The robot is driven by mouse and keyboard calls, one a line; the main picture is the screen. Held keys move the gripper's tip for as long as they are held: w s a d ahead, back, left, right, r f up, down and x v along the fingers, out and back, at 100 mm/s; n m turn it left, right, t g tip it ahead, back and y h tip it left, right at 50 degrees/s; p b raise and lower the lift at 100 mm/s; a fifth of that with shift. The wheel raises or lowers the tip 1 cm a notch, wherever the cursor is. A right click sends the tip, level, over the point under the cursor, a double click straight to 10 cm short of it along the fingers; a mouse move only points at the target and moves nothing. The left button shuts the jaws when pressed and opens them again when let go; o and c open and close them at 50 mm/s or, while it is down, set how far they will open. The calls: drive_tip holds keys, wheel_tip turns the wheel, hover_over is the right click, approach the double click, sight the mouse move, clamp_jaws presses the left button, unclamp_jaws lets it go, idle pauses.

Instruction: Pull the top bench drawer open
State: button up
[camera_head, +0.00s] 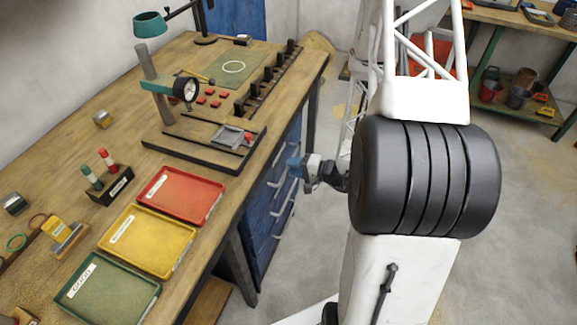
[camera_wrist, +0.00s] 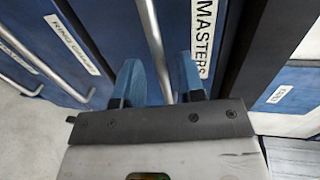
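The blue drawer cabinet (camera_head: 262,215) stands under the bench, its bar handles facing the aisle. In the wrist view, the top drawer (camera_wrist: 203,30), labelled MASTERS, has a long metal bar handle (camera_wrist: 153,40). My gripper (camera_wrist: 160,78) has its two blue fingers apart, with the bar handle running between them; contact with either finger cannot be made out. In the head view, my gripper (camera_head: 293,164) is at the cabinet front, just below the bench edge. The top drawer appears shut, flush with the cabinet.
A lower drawer (camera_wrist: 75,45) with its own bar handle lies to the left in the wrist view. The bench top (camera_head: 205,205) holds red (camera_head: 180,194), yellow (camera_head: 148,240) and green (camera_head: 107,290) trays. Open floor (camera_head: 325,235) lies in front of the cabinet.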

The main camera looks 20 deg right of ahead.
drive_tip(key=shift+x, duration=1.1)
drive_tip(key=shift+c, duration=0.4)
clamp_jaws()
